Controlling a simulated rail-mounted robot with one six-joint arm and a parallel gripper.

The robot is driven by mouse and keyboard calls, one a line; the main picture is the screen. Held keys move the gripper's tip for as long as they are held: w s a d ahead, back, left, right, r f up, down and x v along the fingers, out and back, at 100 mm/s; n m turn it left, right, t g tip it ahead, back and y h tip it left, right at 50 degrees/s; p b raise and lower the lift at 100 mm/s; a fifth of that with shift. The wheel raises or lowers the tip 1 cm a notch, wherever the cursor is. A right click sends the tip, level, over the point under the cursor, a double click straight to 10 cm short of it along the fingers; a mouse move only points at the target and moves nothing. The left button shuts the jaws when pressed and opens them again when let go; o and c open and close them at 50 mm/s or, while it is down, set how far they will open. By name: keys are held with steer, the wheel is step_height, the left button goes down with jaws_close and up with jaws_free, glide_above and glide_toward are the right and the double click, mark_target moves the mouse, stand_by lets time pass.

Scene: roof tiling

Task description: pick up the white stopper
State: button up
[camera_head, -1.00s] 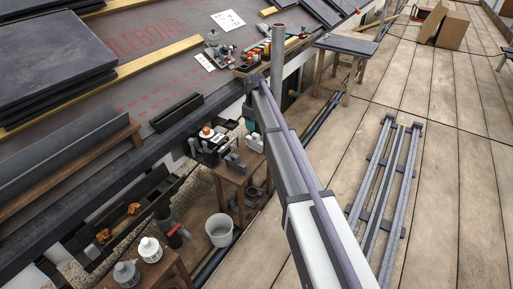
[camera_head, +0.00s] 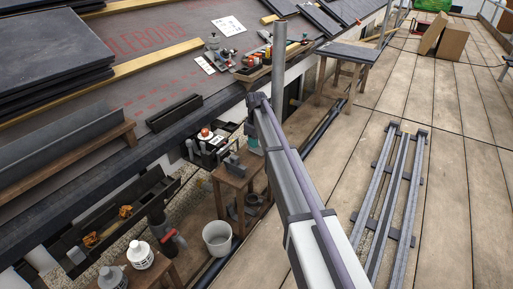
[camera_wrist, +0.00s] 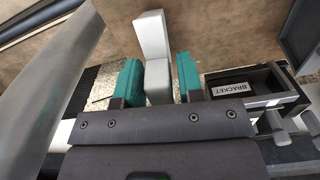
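In the wrist view, a pale grey-white angled piece (camera_wrist: 153,42) lies below my gripper (camera_wrist: 158,78). One end of it shows between the two green fingertips. The fingers stand apart, with a narrow gap visible on the right of the piece; contact on the left is unclear. I cannot tell for sure that this piece is the white stopper. In the head view, my arm hides most of the gripper, beside the small wooden bench (camera_head: 232,178). Grey pieces (camera_head: 234,166) stand on that bench.
A dark box labelled BRACKET (camera_wrist: 262,88) is right of my gripper in the wrist view. In the head view, a white bucket (camera_head: 217,238) stands below the bench, and white bottles (camera_head: 140,256) are at the lower left. The deck at right holds grey rails (camera_head: 388,195).

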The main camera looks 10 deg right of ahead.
jaws_close()
